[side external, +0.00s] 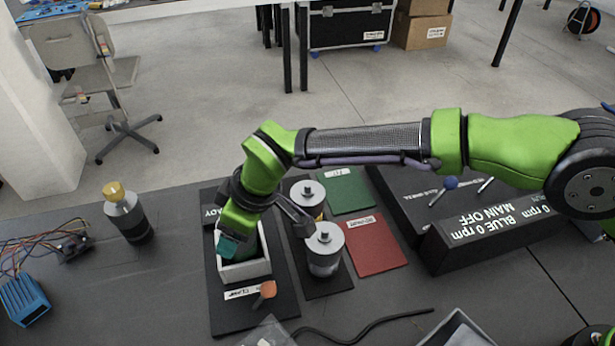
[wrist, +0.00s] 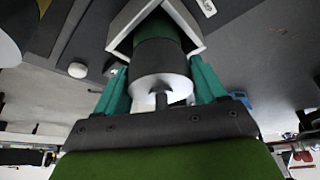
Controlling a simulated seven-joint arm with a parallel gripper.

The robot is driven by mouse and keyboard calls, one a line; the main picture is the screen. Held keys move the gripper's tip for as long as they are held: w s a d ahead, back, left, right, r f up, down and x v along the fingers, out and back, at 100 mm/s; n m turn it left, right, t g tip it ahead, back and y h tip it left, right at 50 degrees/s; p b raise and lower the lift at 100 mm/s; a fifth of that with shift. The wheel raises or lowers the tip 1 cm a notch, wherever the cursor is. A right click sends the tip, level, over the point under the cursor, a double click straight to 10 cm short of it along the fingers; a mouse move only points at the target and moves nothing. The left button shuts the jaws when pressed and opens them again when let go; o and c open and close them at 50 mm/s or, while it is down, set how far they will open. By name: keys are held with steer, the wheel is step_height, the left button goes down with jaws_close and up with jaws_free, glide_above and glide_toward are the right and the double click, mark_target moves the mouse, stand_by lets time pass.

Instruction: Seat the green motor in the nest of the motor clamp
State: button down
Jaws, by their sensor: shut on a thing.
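The motor clamp is a pale grey open-topped nest (side external: 246,271) on a dark base plate, with an orange-tipped lever (side external: 266,289) at its front. My gripper (side external: 232,243) points down into the nest. In the wrist view, my teal fingers (wrist: 160,88) are shut on the green motor (wrist: 158,54), one on each side. The motor shows a silver end face with a shaft, a dark body and a green band. Its far part lies between the nest's grey walls (wrist: 121,26). Whether it touches the nest floor is hidden.
Two other silver-topped motors (side external: 325,247) stand on a dark tray just right of the clamp. A green mat (side external: 348,192) and a red mat (side external: 376,245) lie beyond. A control box (side external: 490,232) is at right. A yellow-capped bottle (side external: 128,213) stands left.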

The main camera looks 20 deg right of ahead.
stand_by(0.3)
steer(key=shift+c, duration=0.4)
jaws_free()
steer(key=shift+f, duration=0.15)
